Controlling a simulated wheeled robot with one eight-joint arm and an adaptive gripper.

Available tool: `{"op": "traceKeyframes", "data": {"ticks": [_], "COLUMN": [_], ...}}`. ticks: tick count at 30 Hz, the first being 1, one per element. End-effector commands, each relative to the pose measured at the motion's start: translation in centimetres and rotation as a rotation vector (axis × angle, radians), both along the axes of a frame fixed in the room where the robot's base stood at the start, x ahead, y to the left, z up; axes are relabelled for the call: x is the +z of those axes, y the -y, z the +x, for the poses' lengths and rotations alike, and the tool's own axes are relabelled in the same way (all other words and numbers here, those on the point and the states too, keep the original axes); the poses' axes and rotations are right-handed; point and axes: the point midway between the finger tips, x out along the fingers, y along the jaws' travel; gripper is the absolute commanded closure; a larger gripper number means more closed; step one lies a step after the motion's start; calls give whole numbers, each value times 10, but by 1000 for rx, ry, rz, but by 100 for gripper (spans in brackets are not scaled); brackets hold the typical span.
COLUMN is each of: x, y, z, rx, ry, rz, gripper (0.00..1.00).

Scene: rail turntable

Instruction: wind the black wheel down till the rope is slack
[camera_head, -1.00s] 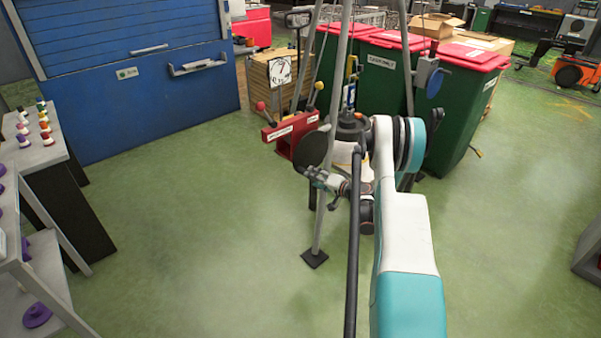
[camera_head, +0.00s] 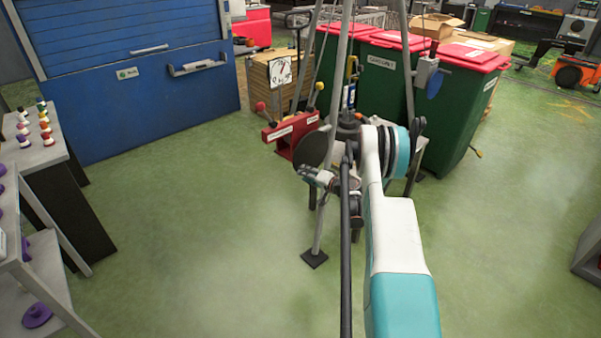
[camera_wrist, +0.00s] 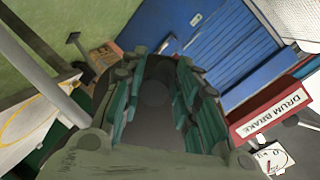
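The black wheel (camera_head: 311,149) is a dark disc beside the red drum brake box, at the near leg of a grey tripod (camera_head: 331,120). My gripper (camera_head: 318,178) is just below and in front of it in the head view, very close; contact cannot be told. In the wrist view my gripper's two green-padded fingers (camera_wrist: 155,92) stand well apart, with the dark face of the wheel (camera_wrist: 155,68) showing behind and between them. A yellow and blue hanging part (camera_head: 350,85) is inside the tripod. I cannot make out the rope or its tension.
The red drum brake box (camera_head: 290,132) has levers with a red and a yellow knob. A dial sign (camera_head: 281,71) stands behind it. Green bins (camera_head: 382,80) with red lids are behind right. A bench (camera_head: 38,150) with small pegs is at left. Green floor is clear in front.

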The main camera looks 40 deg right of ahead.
Motion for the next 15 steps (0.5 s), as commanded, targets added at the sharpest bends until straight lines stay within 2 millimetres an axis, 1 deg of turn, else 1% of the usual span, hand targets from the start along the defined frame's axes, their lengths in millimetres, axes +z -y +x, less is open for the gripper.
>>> {"op": "traceKeyframes", "data": {"ticks": [1,2,10,15], "x": [0,0,-1,-6], "y": [1,1,1,4], "z": [0,0,0,0], "rx": [-2,-2,-2,-2], "ry": [-1,-1,-1,1], "rz": [-2,-2,-5,-56], "gripper": [93,100,100,100]}}
